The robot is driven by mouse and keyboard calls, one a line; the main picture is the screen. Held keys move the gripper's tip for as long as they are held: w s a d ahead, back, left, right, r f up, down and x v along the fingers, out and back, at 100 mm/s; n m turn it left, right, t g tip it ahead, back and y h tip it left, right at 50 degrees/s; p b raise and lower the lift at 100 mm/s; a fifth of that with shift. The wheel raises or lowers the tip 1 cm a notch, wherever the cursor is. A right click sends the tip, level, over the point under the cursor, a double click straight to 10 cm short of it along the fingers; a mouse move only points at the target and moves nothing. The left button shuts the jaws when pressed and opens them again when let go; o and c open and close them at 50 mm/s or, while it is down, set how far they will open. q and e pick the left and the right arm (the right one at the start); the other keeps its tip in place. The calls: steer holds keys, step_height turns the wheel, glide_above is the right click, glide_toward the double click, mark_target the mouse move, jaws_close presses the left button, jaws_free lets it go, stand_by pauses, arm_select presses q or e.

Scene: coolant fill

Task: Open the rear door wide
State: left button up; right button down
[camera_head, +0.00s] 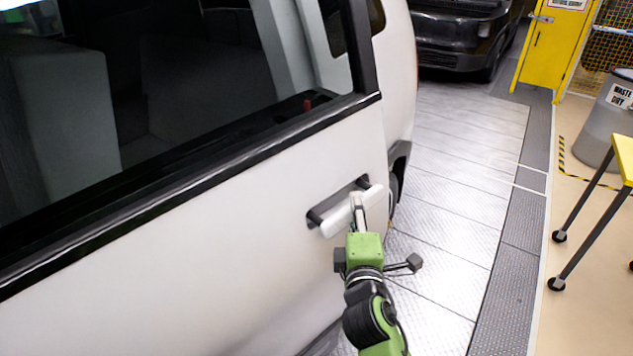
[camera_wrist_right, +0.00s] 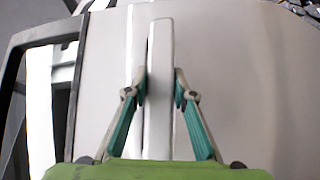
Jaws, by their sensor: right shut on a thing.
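The rear door (camera_head: 200,240) of the white vehicle fills the left of the head view. A narrow gap shows along its edge, but I cannot tell for sure whether the door stands off the body. Its white handle (camera_head: 337,218) sits in a dark recess near that edge. My right gripper (camera_head: 357,205) is at the handle. In the right wrist view the handle (camera_wrist_right: 159,85) runs upright between the two teal fingers of my right gripper (camera_wrist_right: 160,90), which is shut on it. My left gripper is not in view.
The metal plate floor (camera_head: 460,200) beside the vehicle is clear. A yellow-topped stand on wheels (camera_head: 625,155) and a grey waste bin (camera_head: 600,120) stand at the right.

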steer(key=shift+s+d+f, duration=0.15)
steer(key=shift+s+d, duration=0.2)
steer(key=shift+s, duration=0.1)
steer(key=shift+m+h, duration=0.5)
steer(key=shift+h, duration=0.3)
steer(key=shift+s+d, duration=0.65)
steer(key=shift+s, duration=0.25)
steer(key=shift+s+d, duration=0.65)
steer(key=shift+s, duration=0.2)
steer(key=shift+s, duration=0.15)
steer(key=shift+m+h, duration=0.4)
steer(key=shift+h, duration=0.2)
steer(key=shift+s+d, duration=0.55)
steer(key=shift+s, duration=0.35)
steer(key=shift+s+d, duration=0.55)
steer(key=shift+s, duration=0.3)
